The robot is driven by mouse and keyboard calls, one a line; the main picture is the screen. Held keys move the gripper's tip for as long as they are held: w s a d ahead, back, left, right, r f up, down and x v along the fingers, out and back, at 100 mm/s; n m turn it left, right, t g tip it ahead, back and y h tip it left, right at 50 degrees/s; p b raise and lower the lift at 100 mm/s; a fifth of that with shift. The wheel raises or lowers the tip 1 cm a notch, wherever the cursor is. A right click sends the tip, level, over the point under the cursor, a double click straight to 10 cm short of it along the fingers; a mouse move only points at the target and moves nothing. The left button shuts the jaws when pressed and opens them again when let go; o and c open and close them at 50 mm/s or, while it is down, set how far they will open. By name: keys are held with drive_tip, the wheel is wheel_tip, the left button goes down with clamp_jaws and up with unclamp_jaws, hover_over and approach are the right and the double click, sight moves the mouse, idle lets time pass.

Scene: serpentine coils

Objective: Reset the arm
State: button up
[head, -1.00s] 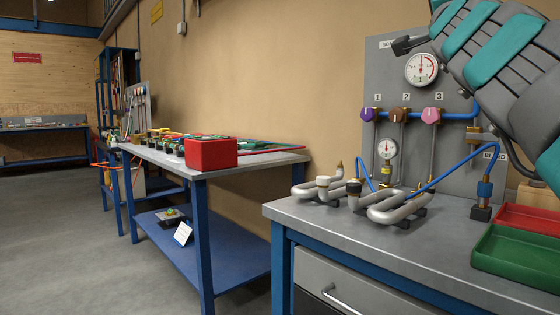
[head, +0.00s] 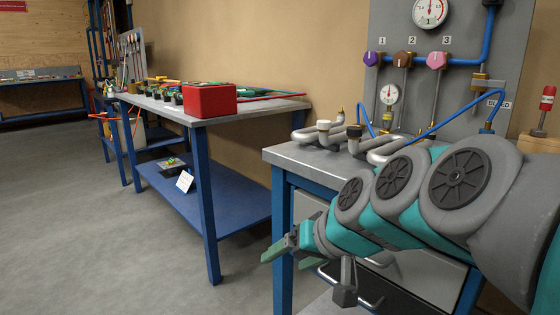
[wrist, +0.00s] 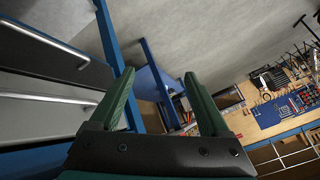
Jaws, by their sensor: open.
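My gripper (head: 284,254) is at the lower middle of the head view, low in front of the near workbench (head: 290,152) and left of its drawers. My teal and grey arm stretches to it from the right edge, covering part of the bench front. In the wrist view my gripper (wrist: 158,75) shows two green fingers spread wide with nothing between them. The grey serpentine coils (head: 378,148) lie on the near bench top, partly hidden by my arm.
A gauge panel (head: 440,92) with coloured knobs stands behind the coils. A blue-framed table (head: 190,116) with a red box (head: 209,100) stands to the left. Open grey floor (head: 60,210) fills the left. Drawer handles (wrist: 45,97) show close by in the wrist view.

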drive_tip(key=s+d+f+g+h, duration=0.2)
drive_tip(key=s+d+f, duration=0.2)
drive_tip(key=s, duration=0.3)
drive_tip(key=s+d+f+g+h, duration=0.1)
drive_tip(key=s+d+f+g, duration=0.2)
drive_tip(key=s+d+f, duration=0.2)
drive_tip(key=s+d+f+m+g+h, duration=0.1)
drive_tip(key=s+d+f+g+h, duration=0.1)
drive_tip(key=s+f, duration=0.6)
drive_tip(key=s+d+g, duration=0.1)
drive_tip(key=s+d, duration=0.1)
drive_tip(key=s, duration=0.1)
drive_tip(key=shift+d+f+h, duration=0.15)
drive_tip(key=shift+h, duration=0.15)
